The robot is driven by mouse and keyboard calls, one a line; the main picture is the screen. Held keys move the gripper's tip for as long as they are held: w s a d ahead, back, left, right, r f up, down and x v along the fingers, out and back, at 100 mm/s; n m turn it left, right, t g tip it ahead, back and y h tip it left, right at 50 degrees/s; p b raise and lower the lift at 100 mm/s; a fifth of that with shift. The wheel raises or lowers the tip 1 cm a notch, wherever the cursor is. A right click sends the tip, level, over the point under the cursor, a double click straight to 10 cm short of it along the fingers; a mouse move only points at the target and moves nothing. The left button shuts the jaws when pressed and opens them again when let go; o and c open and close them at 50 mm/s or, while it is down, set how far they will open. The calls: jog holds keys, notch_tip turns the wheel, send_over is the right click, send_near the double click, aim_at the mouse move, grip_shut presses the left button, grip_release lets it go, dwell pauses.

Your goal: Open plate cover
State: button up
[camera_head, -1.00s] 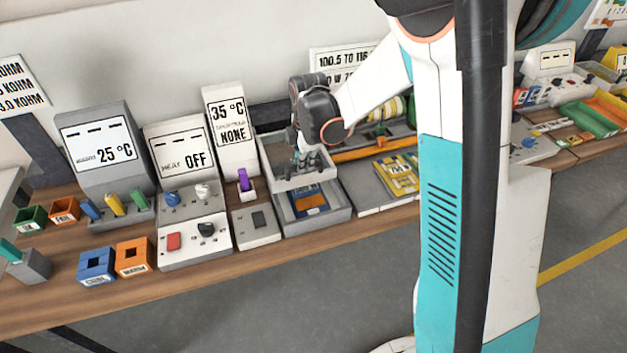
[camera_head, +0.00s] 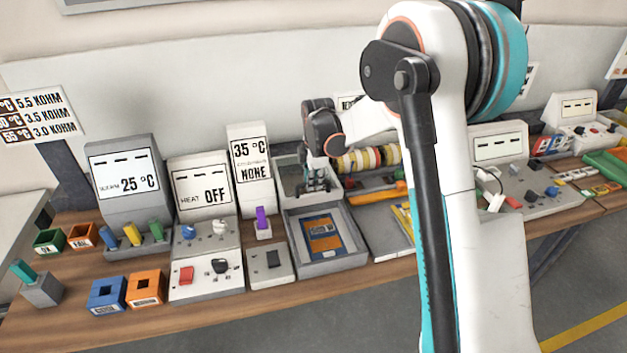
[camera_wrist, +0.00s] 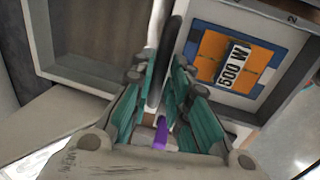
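The plate cover (camera_head: 289,174) is a grey, shallow box-shaped lid, raised at the back of its grey tray (camera_head: 340,262). Its hollow inner side shows, also in the wrist view (camera_wrist: 60,66). My gripper (camera_head: 318,186) is at the cover's front side, above the tray's rear. In the wrist view the teal fingers (camera_wrist: 165,85) stand close together with a dark bar between them; whether they grip it is unclear.
Left of the tray are a grey switch box (camera_head: 270,267), a purple-lever box (camera_head: 263,223) and a heater unit (camera_head: 205,245). My arm hides part of the bench there.

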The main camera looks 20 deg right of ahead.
jog(key=shift+o, duration=0.8)
jog(key=shift+r, duration=0.15)
notch_tip(320, 180, up, 12)
jog(key=s, duration=0.2)
jog(key=shift+s+f, duration=0.2)
jog(key=shift+f, duration=0.05)
